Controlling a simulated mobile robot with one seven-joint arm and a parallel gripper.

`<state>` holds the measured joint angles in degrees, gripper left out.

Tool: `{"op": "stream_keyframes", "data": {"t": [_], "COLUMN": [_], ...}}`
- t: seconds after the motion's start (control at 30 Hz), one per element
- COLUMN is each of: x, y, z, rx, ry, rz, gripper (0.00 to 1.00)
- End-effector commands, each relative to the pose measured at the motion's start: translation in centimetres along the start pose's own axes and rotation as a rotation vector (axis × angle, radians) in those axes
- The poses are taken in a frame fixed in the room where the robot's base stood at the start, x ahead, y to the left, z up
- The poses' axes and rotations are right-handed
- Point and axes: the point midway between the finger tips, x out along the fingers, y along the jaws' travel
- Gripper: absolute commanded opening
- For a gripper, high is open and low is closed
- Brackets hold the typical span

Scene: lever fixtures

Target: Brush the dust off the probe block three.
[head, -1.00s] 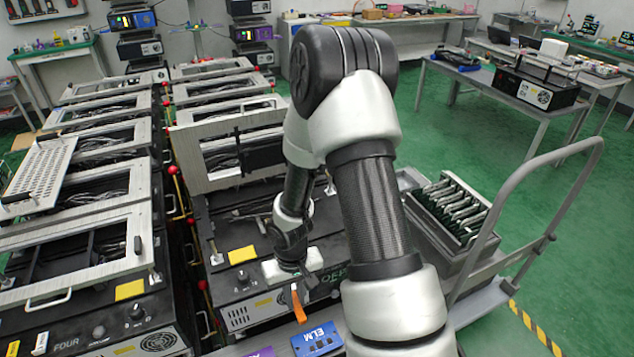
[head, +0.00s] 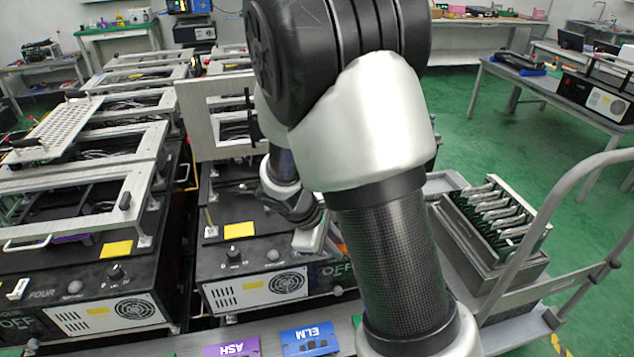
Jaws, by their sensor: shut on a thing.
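My gripper (head: 312,238) shows only as a white hand below the dark wrist, over the front right of the middle black fixture (head: 222,265). My forearm hides its fingertips. An orange-handled tool, likely the brush, hung from the gripper in the earlier head view; it is hidden now. The middle fixture has its grey frame lid (head: 190,125) raised upright, a yellow label, a knob and a fan grille on its front. Its number is not readable. I cannot make out a probe block or dust; my arm covers part of the fixture's top.
The fixture marked FOUR (head: 80,290) stands at left, its frame lid lying flat. A purple ASH tag (head: 232,347) and blue ELM tag (head: 309,339) lie on the front ledge. A cart at right carries a crate of boards (head: 492,240). Green floor is clear beyond it.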

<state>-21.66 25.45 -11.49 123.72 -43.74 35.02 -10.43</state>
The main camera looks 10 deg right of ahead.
Motion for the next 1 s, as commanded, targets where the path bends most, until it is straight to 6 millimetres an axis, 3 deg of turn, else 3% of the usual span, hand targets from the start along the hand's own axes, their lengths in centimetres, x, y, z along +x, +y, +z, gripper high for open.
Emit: {"op": "stream_keyframes", "data": {"t": [0.17,0.43,0.8,1.0], "x": [-1.4,-3.6,-3.1,-2.9], "y": [2.6,9.6,19.9,21.6], "z": [-2.4,-5.8,-8.6,-8.9], "rx": [-0.133,-0.216,-0.217,-0.217], "ry": [-0.010,-0.076,-0.174,-0.187], "rz": [0.152,0.364,0.545,0.572], "gripper": [0.00,0.00,0.00,0.00]}}
